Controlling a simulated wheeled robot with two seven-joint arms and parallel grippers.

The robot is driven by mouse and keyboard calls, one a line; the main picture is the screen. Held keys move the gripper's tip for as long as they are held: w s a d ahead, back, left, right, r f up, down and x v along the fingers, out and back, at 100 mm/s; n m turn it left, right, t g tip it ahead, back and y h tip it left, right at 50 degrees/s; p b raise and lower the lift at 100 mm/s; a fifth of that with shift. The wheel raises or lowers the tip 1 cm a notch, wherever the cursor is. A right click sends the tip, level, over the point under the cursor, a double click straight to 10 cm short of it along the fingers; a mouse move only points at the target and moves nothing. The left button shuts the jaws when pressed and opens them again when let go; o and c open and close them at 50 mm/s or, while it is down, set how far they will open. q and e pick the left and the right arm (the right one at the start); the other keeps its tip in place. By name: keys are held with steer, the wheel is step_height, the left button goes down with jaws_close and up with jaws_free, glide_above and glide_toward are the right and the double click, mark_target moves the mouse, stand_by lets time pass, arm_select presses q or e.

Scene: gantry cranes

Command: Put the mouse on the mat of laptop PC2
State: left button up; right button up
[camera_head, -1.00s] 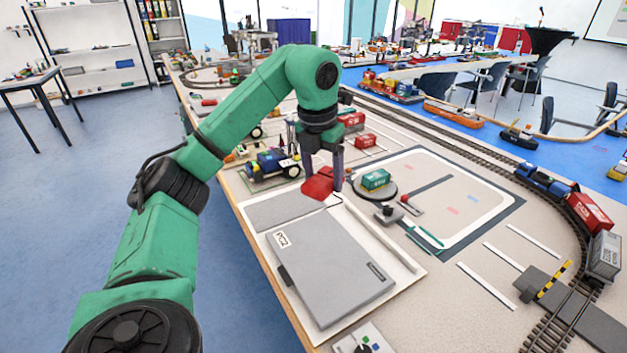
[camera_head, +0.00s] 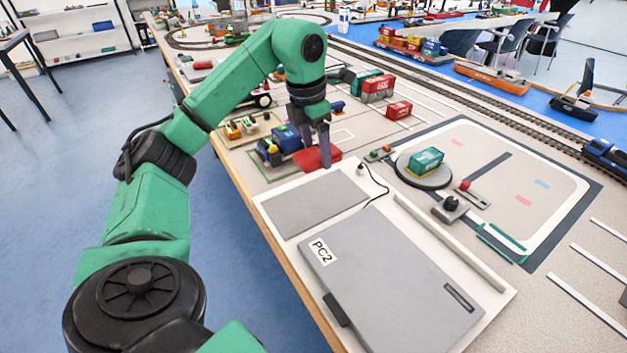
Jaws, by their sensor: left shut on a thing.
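The laptop PC2 (camera_head: 390,275) lies closed and grey on a white board, with its label at the upper left corner. Its mat (camera_head: 315,203) is the darker grey rectangle beside the laptop's far left edge and is bare. My left gripper (camera_head: 318,160) points down just beyond the mat's far edge. It is shut on a red thing (camera_head: 334,153), which I take for the mouse. The fingers hide part of it, and I cannot tell whether it touches the surface below. My right gripper is not in view.
A thin dark cable (camera_head: 386,188) curls right of the mat to a small dark-and-white piece (camera_head: 360,168). A blue vehicle (camera_head: 285,140) stands close to the gripper.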

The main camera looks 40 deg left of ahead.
mark_target(317, 199)
arm_select(q)
steer(key=f, duration=0.8)
steer(key=f+b, duration=0.1)
steer(key=f, duration=0.3)
steer(key=shift+a, duration=0.25)
steer(key=shift+f, duration=0.1)
steer(key=o, duration=1.3)
steer(key=shift+o, duration=0.2)
steer(key=shift+r, duration=0.3)
steer(key=r, duration=0.4)
steer(key=s+r+p, duration=0.1)
steer(key=r, duration=0.6)
steer(key=shift+s+a+r, duration=0.25)
steer(key=shift+s+r, duration=0.05)
steer(key=shift+s, duration=0.05)
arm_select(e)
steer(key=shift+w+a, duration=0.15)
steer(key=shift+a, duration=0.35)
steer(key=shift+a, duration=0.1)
